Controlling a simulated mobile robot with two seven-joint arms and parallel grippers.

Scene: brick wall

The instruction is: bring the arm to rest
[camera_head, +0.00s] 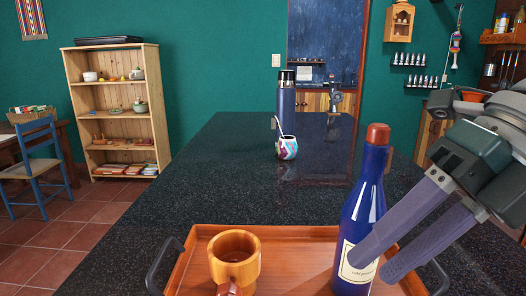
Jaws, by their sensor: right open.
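My right gripper (369,267) comes in from the right, with two long purple-grey fingers pointing down and left. The fingers are spread, with a gap between them. The nearer finger overlaps the lower right side of a blue bottle (367,200) with a brown cap in this view; I cannot tell whether it touches it. The bottle stands upright at the right part of a wooden tray (300,233). A wooden mug (235,258) stands in the tray at the left. My left gripper is not in view.
The tray has dark handles (163,266) and lies on a dark speckled counter (225,165). A colourful gourd cup (287,148) with a straw and a dark blue flask (286,100) stand farther back. The counter's left half is clear. A shelf (118,110) and chair (38,160) are beyond.

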